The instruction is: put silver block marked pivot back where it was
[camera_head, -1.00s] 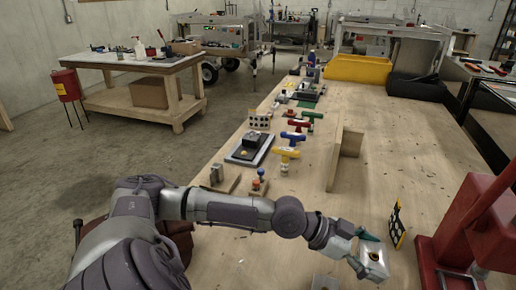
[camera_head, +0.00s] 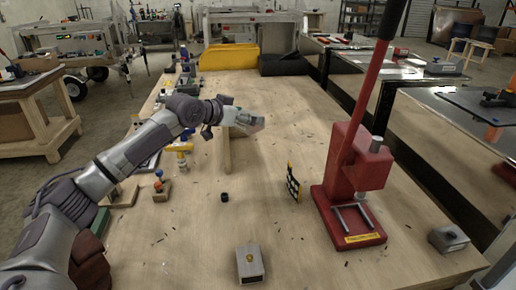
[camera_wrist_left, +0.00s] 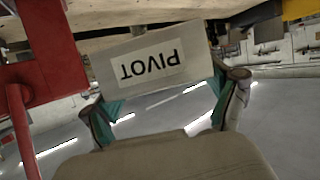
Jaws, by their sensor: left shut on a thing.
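My left gripper (camera_head: 235,118) reaches in from the left, over the middle of the bench in the head view. It is shut on a silver block (camera_head: 250,124), held in front of the top of an upright wooden piece (camera_head: 227,155). Whether the block touches the wood I cannot tell. In the left wrist view the block (camera_wrist_left: 197,48) shows a white label reading PIVOT, upside down, between the fingers (camera_wrist_left: 168,95). Another silver block (camera_head: 250,268) with a small yellow spot on top lies at the front of the bench. My right gripper is not in view.
A red press (camera_head: 355,180) stands right of centre, with a dotted black-and-yellow plate (camera_head: 293,184) upright beside it. A small black cylinder (camera_head: 224,197) lies left of the plate. A grey block (camera_head: 448,239) lies at the right. Yellow bins (camera_head: 228,58) stand behind.

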